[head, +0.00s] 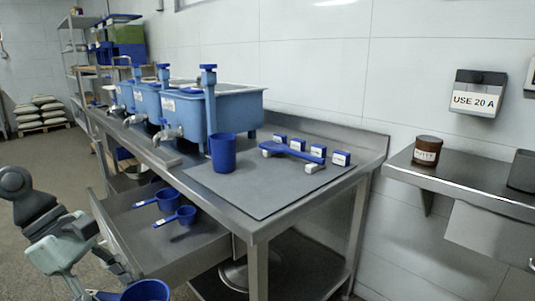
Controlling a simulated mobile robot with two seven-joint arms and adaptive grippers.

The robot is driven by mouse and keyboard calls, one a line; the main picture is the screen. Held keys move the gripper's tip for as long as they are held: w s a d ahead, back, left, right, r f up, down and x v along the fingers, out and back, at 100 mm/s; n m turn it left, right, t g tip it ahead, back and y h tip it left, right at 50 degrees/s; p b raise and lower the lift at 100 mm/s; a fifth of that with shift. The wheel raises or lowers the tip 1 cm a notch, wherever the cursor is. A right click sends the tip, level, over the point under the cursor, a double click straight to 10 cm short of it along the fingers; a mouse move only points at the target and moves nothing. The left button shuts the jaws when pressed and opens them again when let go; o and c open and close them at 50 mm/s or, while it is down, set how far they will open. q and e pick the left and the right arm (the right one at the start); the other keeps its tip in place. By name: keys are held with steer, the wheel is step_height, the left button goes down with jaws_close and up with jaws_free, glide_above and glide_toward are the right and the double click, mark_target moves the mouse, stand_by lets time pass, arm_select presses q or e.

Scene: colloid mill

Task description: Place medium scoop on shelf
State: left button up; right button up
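A blue scoop (147,291) is at the bottom edge, outside the drawer and partly cut off. Its handle points left to my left gripper (86,294), which appears shut on it; the fingertips are mostly out of frame. Two more blue scoops, one farther back (168,199) and one nearer (183,216), lie in the open drawer (212,245). I cannot tell from size which scoop is the medium one. A steel wall shelf (460,189) at the right holds a brown jar. A steel rack (72,47) with shelves stands at the back left. My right gripper is not in view.
On the steel table's grey mat (255,190) are a blue cup (223,154), a blue long-handled tool (292,152) and several small labelled blocks. Blue tanks (235,108) with taps stand behind. The table has a lower shelf (290,265). Open floor lies at the left.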

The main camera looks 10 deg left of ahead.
arm_select(q)
steer(key=w+d+f+m+g+y, duration=0.2)
steer(key=w+d+m+g+y, duration=0.1)
steer(key=m, duration=0.6)
steer(key=w+d+f+m+g+y, duration=0.2)
steer(key=d+m, duration=0.4)
steer(key=m, duration=0.3)
steer(key=shift+w+d+f+m+g+y, duration=0.2)
steer(key=shift+w+f+m+g+y, duration=0.3)
steer(key=shift+w, duration=0.6)
steer(key=shift+s, duration=0.1)
steer(key=shift+n, duration=0.3)
